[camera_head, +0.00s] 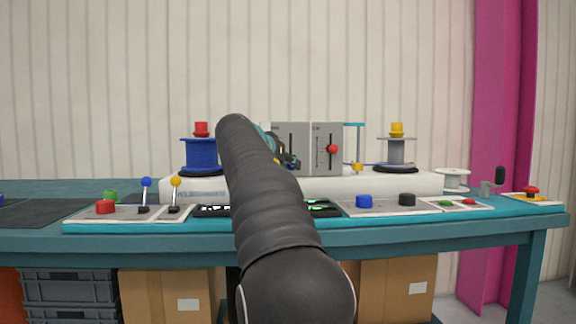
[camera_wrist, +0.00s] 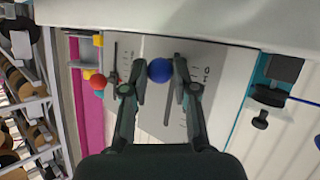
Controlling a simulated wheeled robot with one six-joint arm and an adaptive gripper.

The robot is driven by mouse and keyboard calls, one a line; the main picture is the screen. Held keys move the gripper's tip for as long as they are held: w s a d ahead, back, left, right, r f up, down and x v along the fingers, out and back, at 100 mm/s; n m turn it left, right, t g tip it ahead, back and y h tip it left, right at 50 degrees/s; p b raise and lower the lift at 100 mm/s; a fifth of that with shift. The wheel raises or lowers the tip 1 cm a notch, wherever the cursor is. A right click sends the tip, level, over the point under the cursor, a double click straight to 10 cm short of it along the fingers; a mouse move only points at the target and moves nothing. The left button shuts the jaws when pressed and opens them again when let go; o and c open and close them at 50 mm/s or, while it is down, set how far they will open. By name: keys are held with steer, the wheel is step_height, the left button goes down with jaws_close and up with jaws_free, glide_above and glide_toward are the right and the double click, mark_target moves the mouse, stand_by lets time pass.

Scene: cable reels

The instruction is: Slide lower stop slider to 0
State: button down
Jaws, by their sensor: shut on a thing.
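Two upright grey slider panels stand side by side behind my arm. The left panel (camera_head: 296,131) has a dark vertical slot, and its lower part is hidden by my gripper (camera_head: 288,160). In the wrist view a blue ball knob (camera_wrist: 160,70) sits between the two fingers of my gripper (camera_wrist: 160,74), which is shut on it. The panel's dark slot (camera_wrist: 167,108) runs away from the knob. The right panel (camera_head: 321,131) carries a red ball knob (camera_head: 333,149), also seen in the wrist view (camera_wrist: 97,82).
A blue reel (camera_head: 199,153) stands left of the panels and a grey reel (camera_head: 397,150) right, on a white base (camera_head: 400,183). Levers and buttons line the front of the teal bench (camera_head: 430,227). A yellow knob (camera_head: 357,167) sits close right of the panels.

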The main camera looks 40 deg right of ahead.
steer(key=shift+f, duration=0.35)
steer(key=c, duration=0.8)
jaws_free()
steer(key=shift+r, duration=0.1)
steer(key=v, duration=1.2)
